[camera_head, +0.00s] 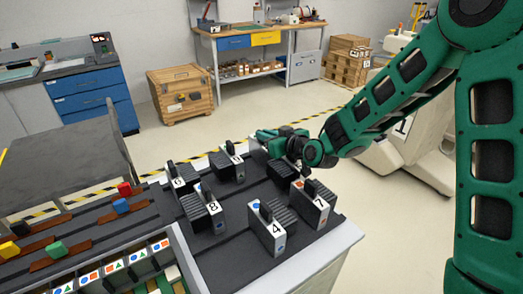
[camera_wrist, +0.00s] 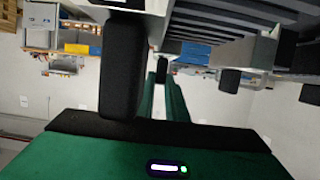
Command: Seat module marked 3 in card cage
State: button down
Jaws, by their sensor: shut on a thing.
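My gripper (camera_head: 268,136) is above the far edge of the dark-topped cart, shut on a module that is mostly hidden in the head view. I cannot read a 3 on any. A rack with coloured shape labels, apparently the card cage (camera_head: 125,270), is at the lower left; its inside is mostly cut off.
Coloured blocks, such as a red one (camera_head: 125,188) and a green one (camera_head: 54,250), sit on brown strips left of the modules. A grey raised cover (camera_head: 70,160) stands behind them. A wooden crate (camera_head: 181,92) and a workbench are farther back.

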jog(key=shift+r, duration=0.15)
notch_tip(320, 180, up, 10)
dwell(0.4)
jog(key=shift+d, duration=0.1)
